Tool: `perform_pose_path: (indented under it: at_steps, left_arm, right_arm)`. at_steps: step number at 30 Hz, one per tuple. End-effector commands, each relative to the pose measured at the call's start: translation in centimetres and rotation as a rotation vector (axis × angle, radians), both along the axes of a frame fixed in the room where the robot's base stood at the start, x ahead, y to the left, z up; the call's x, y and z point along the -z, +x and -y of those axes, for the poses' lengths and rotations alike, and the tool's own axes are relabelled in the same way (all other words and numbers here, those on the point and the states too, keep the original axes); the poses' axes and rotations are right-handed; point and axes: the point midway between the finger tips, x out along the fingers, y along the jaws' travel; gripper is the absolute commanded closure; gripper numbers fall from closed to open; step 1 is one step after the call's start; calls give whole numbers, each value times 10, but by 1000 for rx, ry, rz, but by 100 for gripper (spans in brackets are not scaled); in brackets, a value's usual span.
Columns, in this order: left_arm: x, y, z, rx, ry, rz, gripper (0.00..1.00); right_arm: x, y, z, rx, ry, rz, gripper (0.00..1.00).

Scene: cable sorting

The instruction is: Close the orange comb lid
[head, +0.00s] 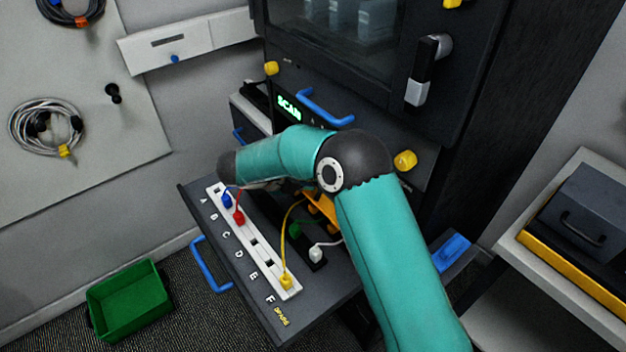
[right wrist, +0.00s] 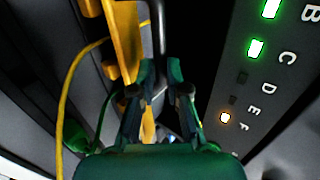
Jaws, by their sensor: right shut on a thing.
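The orange comb lid (head: 322,207) shows in part in the head view, below my right arm's dark joint, which hides the rest. In the right wrist view the orange lid (right wrist: 123,38) stands steeply just left of the fingers. My right gripper (right wrist: 162,72) is shut there, with a thin dark bar between its fingertips and an orange strip visible between the fingers. The exact contact is hard to see. In the head view the arm mostly hides its fingers. My left gripper is not in view.
A white strip (head: 262,252) lettered A to F holds blue, red and yellow plugs on the pulled-out tray (head: 245,287). A yellow cable (head: 284,235) arches close to the lid. Green and white plugs sit nearby. A green bin (head: 130,300) stands on the floor.

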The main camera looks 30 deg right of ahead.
Motion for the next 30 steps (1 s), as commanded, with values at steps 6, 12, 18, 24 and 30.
perform_pose_path:
  at_steps: [6, 12, 18, 24, 30]
  left_arm:
    - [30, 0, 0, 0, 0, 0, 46]
    - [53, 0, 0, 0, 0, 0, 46]
    - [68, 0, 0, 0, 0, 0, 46]
    - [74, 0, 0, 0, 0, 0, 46]
    - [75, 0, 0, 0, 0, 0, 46]
  right_arm:
    - [18, 0, -16, -6, -201, 18, 100]
    - [26, -1, -24, -5, -352, 30, 100]
    - [31, -1, -29, -4, -451, 40, 100]
    - [31, -1, -31, -3, -501, 43, 100]
    - [32, -1, -31, -4, -510, 42, 100]
